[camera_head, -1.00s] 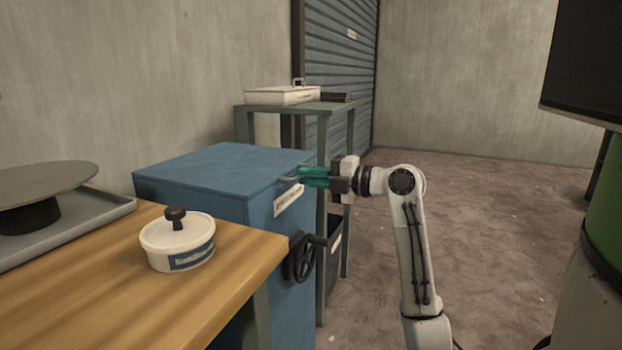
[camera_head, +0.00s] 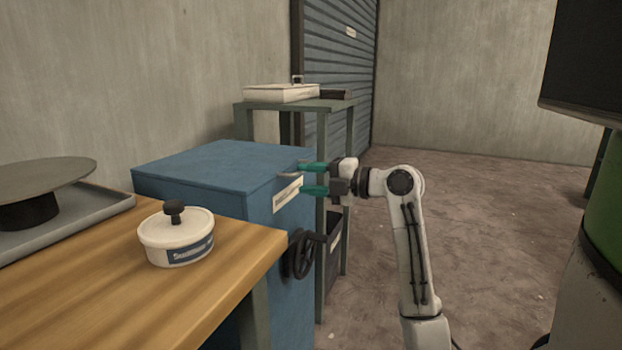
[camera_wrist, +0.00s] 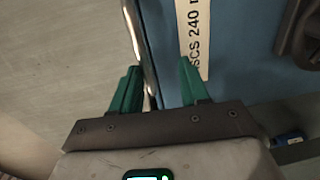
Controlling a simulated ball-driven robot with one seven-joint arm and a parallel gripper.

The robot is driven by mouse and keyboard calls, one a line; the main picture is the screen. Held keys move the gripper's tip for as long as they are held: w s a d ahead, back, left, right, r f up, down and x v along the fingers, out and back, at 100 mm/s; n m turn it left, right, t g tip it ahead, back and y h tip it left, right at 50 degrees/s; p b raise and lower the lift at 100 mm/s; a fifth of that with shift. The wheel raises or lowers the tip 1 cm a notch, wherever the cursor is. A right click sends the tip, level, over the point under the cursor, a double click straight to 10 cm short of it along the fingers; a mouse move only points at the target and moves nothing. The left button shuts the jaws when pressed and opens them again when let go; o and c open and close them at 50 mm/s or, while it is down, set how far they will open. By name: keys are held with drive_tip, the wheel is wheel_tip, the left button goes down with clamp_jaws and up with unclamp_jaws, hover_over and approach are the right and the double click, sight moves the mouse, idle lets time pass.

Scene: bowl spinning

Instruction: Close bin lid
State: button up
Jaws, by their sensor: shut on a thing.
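The blue bin (camera_head: 215,170) stands behind the workbench, its flat blue top lying level on it. A small metal handle (camera_head: 288,175) juts from its right side near the top edge, above a white label (camera_head: 287,194). My gripper (camera_head: 312,178) is at this handle, its two green fingers spread apart. In the wrist view the handle bar (camera_wrist: 143,45) passes between the fingers, close beside the left one. A clear gap separates it from the right one. The label (camera_wrist: 193,40) reads "SCS 240" in part. I cannot make out a seam between lid and body.
A black handwheel (camera_head: 301,255) sticks out below my gripper. A grey-green shelf stand (camera_head: 322,150) with a white case (camera_head: 280,93) stands behind. A white lidded pot (camera_head: 178,240) is on the wooden workbench (camera_head: 120,285). The floor (camera_head: 500,200) to the right is clear.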

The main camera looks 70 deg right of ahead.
idle(0.3)
drive_tip(key=s+p, duration=0.2)
drive_tip(key=s, duration=0.8)
drive_tip(key=shift+s+a+r+p, duration=0.35)
drive_tip(key=shift+r, duration=0.05)
